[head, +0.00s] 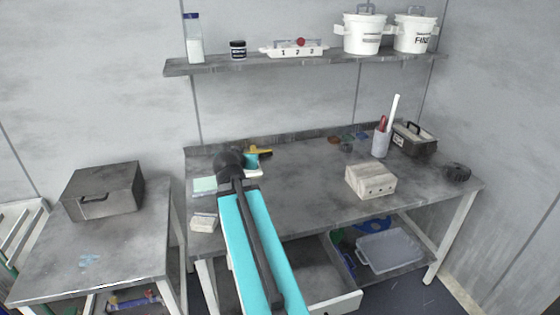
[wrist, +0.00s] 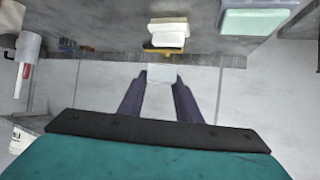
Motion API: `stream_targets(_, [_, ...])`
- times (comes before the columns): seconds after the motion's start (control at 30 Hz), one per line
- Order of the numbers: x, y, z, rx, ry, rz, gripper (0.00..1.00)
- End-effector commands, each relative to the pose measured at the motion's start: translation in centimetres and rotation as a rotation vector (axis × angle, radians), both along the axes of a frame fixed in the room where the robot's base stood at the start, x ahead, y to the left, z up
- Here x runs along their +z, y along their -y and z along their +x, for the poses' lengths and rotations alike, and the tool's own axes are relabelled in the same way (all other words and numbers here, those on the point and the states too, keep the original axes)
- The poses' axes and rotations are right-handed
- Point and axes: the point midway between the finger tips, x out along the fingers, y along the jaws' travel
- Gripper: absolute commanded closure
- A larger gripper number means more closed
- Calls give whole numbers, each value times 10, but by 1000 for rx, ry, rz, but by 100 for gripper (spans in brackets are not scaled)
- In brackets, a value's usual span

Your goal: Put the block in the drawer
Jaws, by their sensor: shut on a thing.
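In the wrist view my gripper (wrist: 160,82) is shut on a small pale grey block (wrist: 160,74), held between its two dark fingers. In the head view the dark end of my arm is over the left back of the workbench (head: 300,190), and it hides the fingers and most or all of the held block. The drawer (head: 338,302) under the bench front is pulled open. My arm crosses over its left part, and the inside that shows looks bare.
A yellow-handled thing (head: 260,152) lies near my gripper. A pale green pad (head: 205,185) and a whitish block (head: 203,222) are at the bench's left. A larger beige block (head: 370,182) sits mid-right, with a tool cup (head: 380,143) behind. A shelf (head: 300,62) hangs above.

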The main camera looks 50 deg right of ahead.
Motion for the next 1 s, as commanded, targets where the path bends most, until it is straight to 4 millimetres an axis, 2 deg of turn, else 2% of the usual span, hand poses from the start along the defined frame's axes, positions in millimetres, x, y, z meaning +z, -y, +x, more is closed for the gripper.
stream_targets(0.03, [3, -18, 15, 45, 2, -1, 94])
stream_targets(0.2, [12, -77, 58, 190, 3, -2, 94])
stream_targets(0.5, [29, -189, 118, 440, 3, 0, 94])
stream_targets(0.8, [50, -310, 158, 685, 3, 0, 94])
stream_targets(1.0, [63, -385, 171, 832, 2, 0, 94])
